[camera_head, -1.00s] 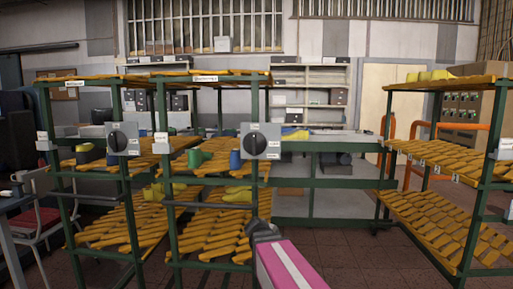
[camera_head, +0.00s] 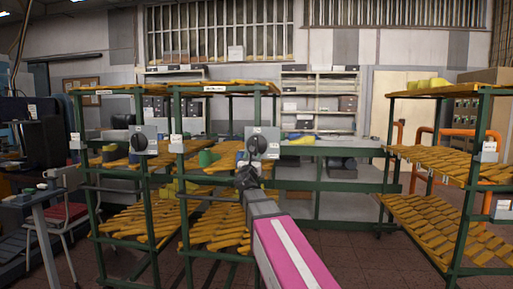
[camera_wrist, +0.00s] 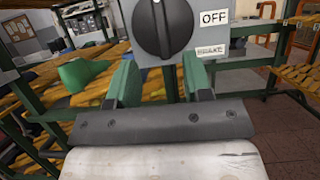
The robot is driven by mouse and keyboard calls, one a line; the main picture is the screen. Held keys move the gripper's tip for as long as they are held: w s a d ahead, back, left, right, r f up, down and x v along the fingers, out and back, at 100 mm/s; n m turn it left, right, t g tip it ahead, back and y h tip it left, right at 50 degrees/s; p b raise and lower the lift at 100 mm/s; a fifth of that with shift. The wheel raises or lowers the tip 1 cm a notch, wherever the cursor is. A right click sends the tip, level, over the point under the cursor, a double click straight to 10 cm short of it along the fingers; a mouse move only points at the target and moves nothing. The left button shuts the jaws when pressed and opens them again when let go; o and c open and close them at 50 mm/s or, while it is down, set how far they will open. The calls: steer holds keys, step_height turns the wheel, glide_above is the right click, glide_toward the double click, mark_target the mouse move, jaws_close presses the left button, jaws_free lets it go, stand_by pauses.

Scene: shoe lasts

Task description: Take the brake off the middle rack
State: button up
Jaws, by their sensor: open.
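The middle rack (camera_head: 184,165) has a dark green frame and yellow slatted shelves. A grey brake box (camera_head: 272,144) is on its front right post. The box's round black knob (camera_head: 257,145) also shows in the wrist view (camera_wrist: 162,25), its ridge roughly upright and its top cut off. An "OFF" label (camera_wrist: 214,18) is to the knob's right, with a "BRAKE" label (camera_wrist: 210,49) below that. My gripper (camera_head: 246,178) is just below the box in the head view. In the wrist view its green fingers (camera_wrist: 160,78) are apart and empty, below the knob.
The left rack (camera_head: 88,186) stands close beside the middle one, with its own box and knob (camera_head: 139,143). The right rack (camera_head: 465,185) stands apart. A chair (camera_head: 75,210) and a small table (camera_head: 35,200) are at the left. Tiled floor (camera_head: 350,255) lies open between racks.

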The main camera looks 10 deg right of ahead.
mark_target(256, 145)
steer(key=x, duration=1)
steer(key=shift+w+d+r, duration=0.1)
steer(key=shift+w+r, duration=0.05)
steer(key=shift+w, duration=0.2)
jaws_close()
